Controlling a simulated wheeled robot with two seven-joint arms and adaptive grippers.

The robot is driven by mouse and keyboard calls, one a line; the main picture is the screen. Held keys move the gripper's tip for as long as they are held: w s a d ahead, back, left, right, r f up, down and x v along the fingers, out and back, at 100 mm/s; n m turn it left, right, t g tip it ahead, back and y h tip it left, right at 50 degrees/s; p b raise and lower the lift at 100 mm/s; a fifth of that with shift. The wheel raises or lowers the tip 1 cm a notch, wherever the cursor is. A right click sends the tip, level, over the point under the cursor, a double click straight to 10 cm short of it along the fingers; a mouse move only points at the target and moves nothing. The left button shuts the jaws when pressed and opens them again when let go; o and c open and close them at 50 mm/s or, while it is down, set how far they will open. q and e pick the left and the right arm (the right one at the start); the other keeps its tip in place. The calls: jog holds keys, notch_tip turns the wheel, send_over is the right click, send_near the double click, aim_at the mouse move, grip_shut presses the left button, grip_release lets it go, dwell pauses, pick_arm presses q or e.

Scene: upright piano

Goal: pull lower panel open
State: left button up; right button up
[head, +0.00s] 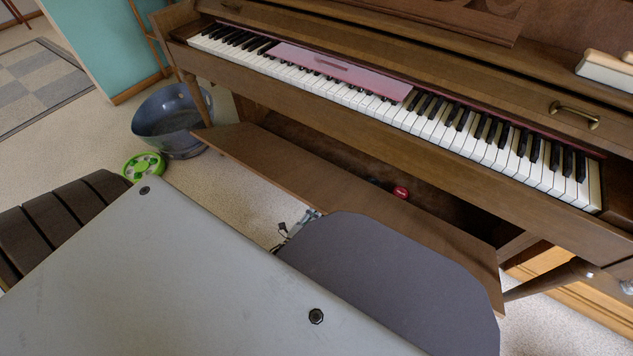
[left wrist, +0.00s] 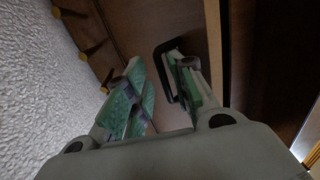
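The piano's lower panel (head: 345,192) is a long brown board tilted outward below the keyboard, leaving a gap behind its top edge. In the left wrist view, a brown wooden surface carries a black loop handle (left wrist: 160,72). My left gripper (left wrist: 160,92) is open, with its green-padded fingers apart. Its right finger overlaps the handle; I cannot tell whether it touches it. In the head view, only a small part of the left gripper (head: 289,230) shows at the panel's near side, and my own grey parts hide the rest. My right gripper is not in view.
The keyboard (head: 480,140) overhangs the panel, with a pink board (head: 340,70) lying on the keys. A small red object (head: 400,192) is in the dark gap. A blue-grey tub (head: 170,118) and a green round item (head: 143,166) stand on the carpet at left.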

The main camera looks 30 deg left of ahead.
aim_at(315, 205)
pick_arm(q)
jog(key=shift+a+r, duration=0.35)
jog(key=shift+a, duration=0.05)
jog(key=shift+r, duration=2.15)
jog(key=shift+w+d+r, duration=0.1)
jog(key=shift+d+r, duration=0.1)
jog(key=shift+r, duration=1.15)
jog(key=shift+d+r, duration=0.2)
jog(key=shift+r, duration=1.1)
jog(key=shift+f, duration=0.15)
